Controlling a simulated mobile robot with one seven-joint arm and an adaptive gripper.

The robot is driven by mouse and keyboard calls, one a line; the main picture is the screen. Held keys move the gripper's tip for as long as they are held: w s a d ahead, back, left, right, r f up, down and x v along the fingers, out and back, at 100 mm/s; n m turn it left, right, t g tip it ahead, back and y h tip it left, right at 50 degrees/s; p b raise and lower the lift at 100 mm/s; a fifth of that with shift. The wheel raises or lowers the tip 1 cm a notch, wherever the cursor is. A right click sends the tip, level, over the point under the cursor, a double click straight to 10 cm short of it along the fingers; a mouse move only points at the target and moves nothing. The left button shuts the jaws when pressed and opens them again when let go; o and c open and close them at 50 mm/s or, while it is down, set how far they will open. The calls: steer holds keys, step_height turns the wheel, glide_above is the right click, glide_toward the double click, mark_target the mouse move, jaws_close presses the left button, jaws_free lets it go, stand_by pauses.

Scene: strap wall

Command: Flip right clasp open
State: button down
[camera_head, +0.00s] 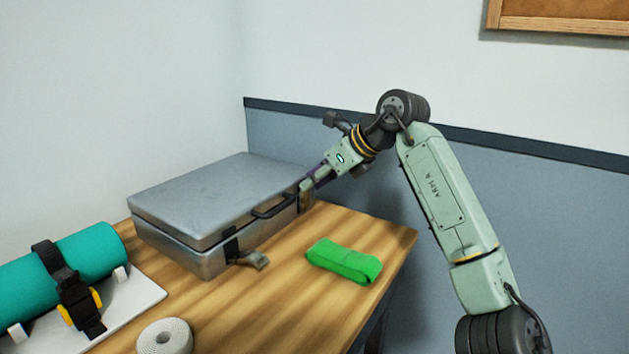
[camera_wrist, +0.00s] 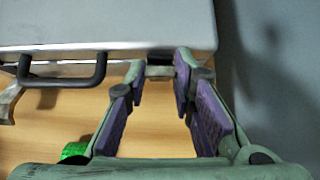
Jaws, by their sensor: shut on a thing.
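A silver metal case (camera_head: 205,195) lies shut on the wooden table, with a dark handle (camera_head: 272,208) on its front. The left clasp (camera_head: 252,260) sticks outward from the front, swung away from the lid. My gripper (camera_head: 308,186) is at the right end of the case front, shut on the right clasp (camera_head: 304,201). In the wrist view the purple-padded fingers (camera_wrist: 159,72) sit on both sides of the right clasp (camera_wrist: 158,72), just under the lid edge. The fingers partly hide the clasp, so its exact angle is hard to tell.
A folded green cloth or strap (camera_head: 345,261) lies on the table right of the case. A teal roll with a black strap (camera_head: 75,270) rests on a white board at left. The wall is close behind.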

mark_target(306, 196)
steer(key=f+y+b, duration=0.1)
steer(key=b, duration=0.1)
steer(key=s+d+t+y+b, duration=0.1)
steer(key=b, duration=0.2)
steer(key=d+f+t+y+b, duration=0.1)
steer(key=b, duration=0.1)
steer(key=shift+s+d+f+b, duration=0.2)
steer(key=shift+s+f+b, duration=0.05)
steer(key=shift+f+b, duration=0.1)
steer(key=y+b, duration=0.1)
steer(key=b, duration=0.1)
steer(key=d+f+t+y+b, duration=0.1)
steer(key=s+t+y+b, duration=0.1)
steer(key=b, duration=0.1)
steer(key=shift+d+f+b, duration=0.15)
steer(key=shift+f+b, duration=0.15)
steer(key=shift+b, duration=0.05)
steer(key=shift+s+d+f+t+y+b, duration=0.15)
steer(key=shift+t+y+b, duration=0.4)
steer(key=shift+b, duration=0.35)
steer(key=c, duration=1.4)
jaws_free()
steer(key=shift+o, duration=0.2)
steer(key=v, duration=1.2)
steer(key=shift+d+f, duration=0.1)
steer(key=shift+f, duration=0.05)
